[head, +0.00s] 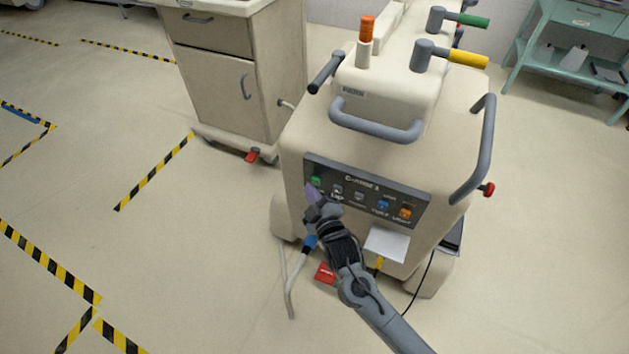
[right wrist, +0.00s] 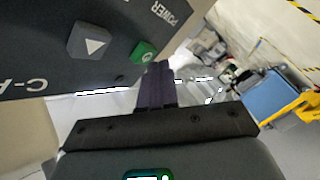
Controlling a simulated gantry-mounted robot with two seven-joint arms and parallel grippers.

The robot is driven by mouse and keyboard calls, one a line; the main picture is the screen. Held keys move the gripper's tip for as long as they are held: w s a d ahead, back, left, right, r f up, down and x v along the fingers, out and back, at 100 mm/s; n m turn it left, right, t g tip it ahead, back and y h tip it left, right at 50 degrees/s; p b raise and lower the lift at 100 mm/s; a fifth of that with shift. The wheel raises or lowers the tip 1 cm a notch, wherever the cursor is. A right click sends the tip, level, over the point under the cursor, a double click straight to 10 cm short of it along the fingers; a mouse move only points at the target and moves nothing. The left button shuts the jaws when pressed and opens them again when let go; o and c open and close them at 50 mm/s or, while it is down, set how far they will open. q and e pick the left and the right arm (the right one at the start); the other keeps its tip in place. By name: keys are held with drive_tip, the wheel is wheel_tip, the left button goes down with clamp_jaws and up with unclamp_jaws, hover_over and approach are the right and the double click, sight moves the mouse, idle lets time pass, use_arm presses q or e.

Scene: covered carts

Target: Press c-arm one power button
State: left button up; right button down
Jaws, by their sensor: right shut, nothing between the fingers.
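The C-arm one unit (head: 290,150) is a beige cart with a dark control panel (head: 415,192) on its front. The green power button (head: 315,182) is at the panel's left end. In the right wrist view the green button (right wrist: 144,51) sits near the "POWER" label, beside a grey triangle button (right wrist: 90,41). My right gripper (head: 311,191) is shut and empty, its purple fingertips just below the green button. In the right wrist view the fingertips (right wrist: 158,68) appear very close to the button's edge; I cannot tell whether they touch. My left gripper is not in view.
Grey, blue and orange buttons (head: 405,213) continue along the panel to the right. A grey handle (head: 375,130) juts out above the panel. A beige cabinet (head: 215,85) stands behind left. Cables (head: 289,285) hang below. The floor at left is open, with striped tape.

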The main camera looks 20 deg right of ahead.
drive_tip(key=shift+s+a, duration=0.15)
drive_tip(key=shift+a, duration=0.05)
idle(0.3)
drive_tip(key=s+a+p, duration=0.3)
drive_tip(key=s+a, duration=0.1)
drive_tip(key=shift+a, duration=0.3)
idle(0.5)
